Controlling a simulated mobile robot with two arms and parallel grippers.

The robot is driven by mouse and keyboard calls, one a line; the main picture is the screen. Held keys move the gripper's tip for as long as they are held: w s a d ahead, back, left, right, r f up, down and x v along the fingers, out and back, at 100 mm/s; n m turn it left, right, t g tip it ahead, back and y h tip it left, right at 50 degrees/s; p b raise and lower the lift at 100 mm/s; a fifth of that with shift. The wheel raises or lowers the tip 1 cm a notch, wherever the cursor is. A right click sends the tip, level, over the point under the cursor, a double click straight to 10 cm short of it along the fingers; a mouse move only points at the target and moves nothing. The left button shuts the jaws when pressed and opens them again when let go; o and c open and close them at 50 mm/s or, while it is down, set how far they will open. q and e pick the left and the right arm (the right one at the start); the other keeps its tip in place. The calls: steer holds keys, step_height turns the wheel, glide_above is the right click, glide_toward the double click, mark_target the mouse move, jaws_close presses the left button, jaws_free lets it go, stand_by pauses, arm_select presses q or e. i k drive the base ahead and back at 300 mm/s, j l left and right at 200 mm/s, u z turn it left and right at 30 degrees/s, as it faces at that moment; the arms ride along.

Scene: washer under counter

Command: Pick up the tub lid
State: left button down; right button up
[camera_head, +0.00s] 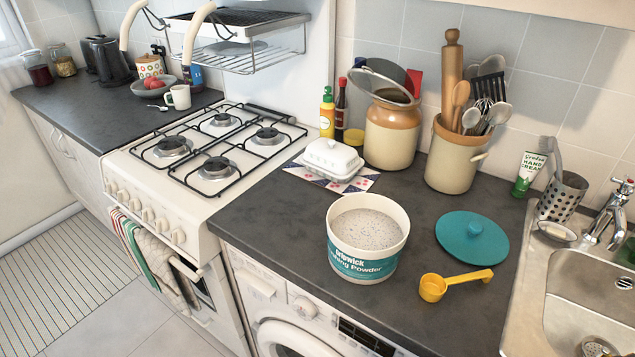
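The teal tub lid (451,239) lies flat on the dark counter, with a round knob at its centre. It is right of the open white tub (368,262), which has a teal washing powder label and is full of pale speckled powder. The lid is apart from the tub. A yellow scoop (435,288) lies in front of the lid, with its handle pointing right. Neither of my grippers is in view.
A utensil crock (452,165) and a brown-topped jar (391,135) stand behind the lid. The sink (590,280) and a metal utensil holder (561,196) are to the right. A butter dish (332,158) and the gas hob (215,150) are to the left.

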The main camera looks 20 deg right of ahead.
mark_target(474, 239)
steer(key=z, duration=1.65)
